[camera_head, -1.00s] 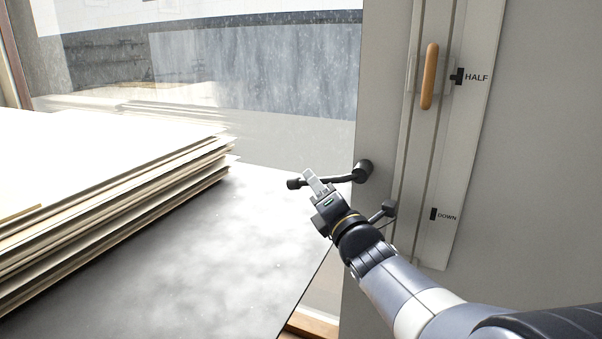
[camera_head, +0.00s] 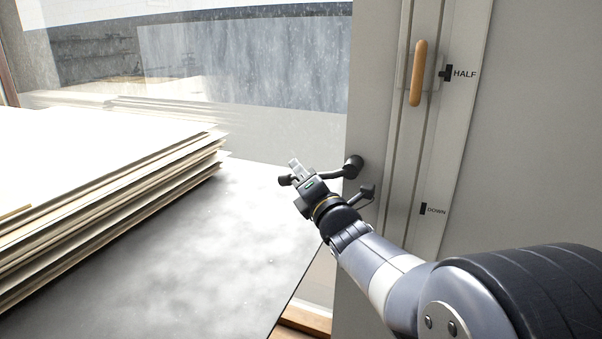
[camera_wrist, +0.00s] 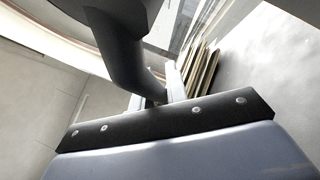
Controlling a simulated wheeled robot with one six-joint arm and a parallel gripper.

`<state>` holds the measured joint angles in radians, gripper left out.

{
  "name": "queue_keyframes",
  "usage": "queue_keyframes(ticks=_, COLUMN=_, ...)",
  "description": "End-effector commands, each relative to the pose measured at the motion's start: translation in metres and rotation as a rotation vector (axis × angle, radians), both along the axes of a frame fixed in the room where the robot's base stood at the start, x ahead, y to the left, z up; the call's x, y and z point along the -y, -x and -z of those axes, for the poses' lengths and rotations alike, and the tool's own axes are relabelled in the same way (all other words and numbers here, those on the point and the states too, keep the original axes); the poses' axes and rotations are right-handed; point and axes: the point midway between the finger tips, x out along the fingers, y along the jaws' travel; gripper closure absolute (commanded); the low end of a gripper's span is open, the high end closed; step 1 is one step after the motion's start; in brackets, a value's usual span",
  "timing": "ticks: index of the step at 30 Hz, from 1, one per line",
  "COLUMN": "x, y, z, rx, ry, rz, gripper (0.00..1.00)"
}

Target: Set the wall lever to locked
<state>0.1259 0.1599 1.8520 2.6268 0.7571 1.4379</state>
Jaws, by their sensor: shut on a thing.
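The wall lever (camera_head: 352,166) is a dark bent rod on a round hub on the grey wall post. Its arm points left, roughly level, and ends in a dark knob (camera_head: 283,180). My gripper (camera_head: 299,170) is at the lever's arm, near the knob, with its fingers shut on the rod. In the wrist view the dark lever (camera_wrist: 125,55) runs down large and close between the pale fingers (camera_wrist: 155,95). The fingers hide part of the rod in the head view. No locked marking is readable beside the lever.
A wooden handle (camera_head: 416,74) sits on a vertical track to the right, beside HALF and DOWN marks. A stack of boards (camera_head: 110,190) lies at left on a dark grey tabletop (camera_head: 190,270). A window (camera_head: 240,60) is behind. The tabletop near my gripper is clear.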

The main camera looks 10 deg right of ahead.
Motion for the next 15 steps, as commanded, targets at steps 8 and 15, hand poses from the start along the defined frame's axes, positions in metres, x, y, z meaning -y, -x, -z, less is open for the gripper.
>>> queue_keyframes(ticks=8, x=0.0001, y=0.0001, z=0.0001, rx=0.000, ry=0.000, rz=0.000, gripper=1.00)
queue_keyframes(ticks=15, x=0.0002, y=0.0001, z=0.0000, rx=-0.001, ry=0.000, rz=0.001, gripper=1.00)
